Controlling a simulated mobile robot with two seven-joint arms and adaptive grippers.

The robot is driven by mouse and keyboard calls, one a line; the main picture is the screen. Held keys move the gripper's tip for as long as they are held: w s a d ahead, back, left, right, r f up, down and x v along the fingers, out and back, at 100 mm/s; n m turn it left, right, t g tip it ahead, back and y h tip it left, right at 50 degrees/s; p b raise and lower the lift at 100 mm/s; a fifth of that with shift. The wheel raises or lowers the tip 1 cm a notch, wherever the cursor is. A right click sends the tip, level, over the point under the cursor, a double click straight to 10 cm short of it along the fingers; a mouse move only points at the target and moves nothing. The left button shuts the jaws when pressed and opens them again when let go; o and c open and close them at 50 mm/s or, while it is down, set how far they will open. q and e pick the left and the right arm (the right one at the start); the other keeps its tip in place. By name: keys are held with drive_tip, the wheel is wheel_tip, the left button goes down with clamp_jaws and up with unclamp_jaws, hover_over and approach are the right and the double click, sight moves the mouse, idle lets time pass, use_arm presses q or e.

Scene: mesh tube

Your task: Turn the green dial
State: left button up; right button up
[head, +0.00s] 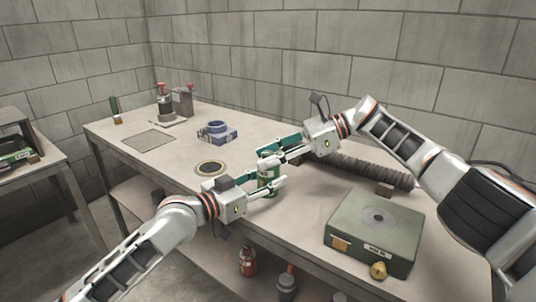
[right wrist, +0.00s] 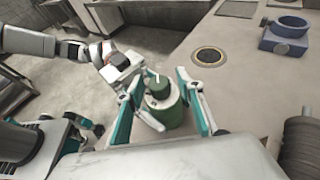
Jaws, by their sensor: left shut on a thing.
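A green canister (head: 268,184) stands upright near the table's front edge. The right wrist view shows its dark green dial (right wrist: 158,88) on top, with a white mark, above the green body (right wrist: 168,112). My left gripper (head: 272,182) reaches in from the left, low down, and is shut on the canister body. My right gripper (head: 262,160) is above it; in the right wrist view its teal-lined fingers (right wrist: 160,80) stand apart, one on each side of the dial, with gaps showing. In the head view the right gripper hides the dial.
A ribbed dark tube (head: 365,170) lies behind on the right. A green box (head: 350,222) and a brass part (head: 378,270) are at the right front. A round ringed plate (head: 210,168) and a blue clamp (head: 217,134) lie to the left. Bottles stand on the lower shelf.

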drive_tip(key=shift+r, duration=0.25)
drive_tip(key=shift+d+r, duration=0.1)
drive_tip(key=v, duration=0.7)
drive_tip(key=shift+d+f, duration=0.1)
drive_tip(key=shift+f, duration=0.1)
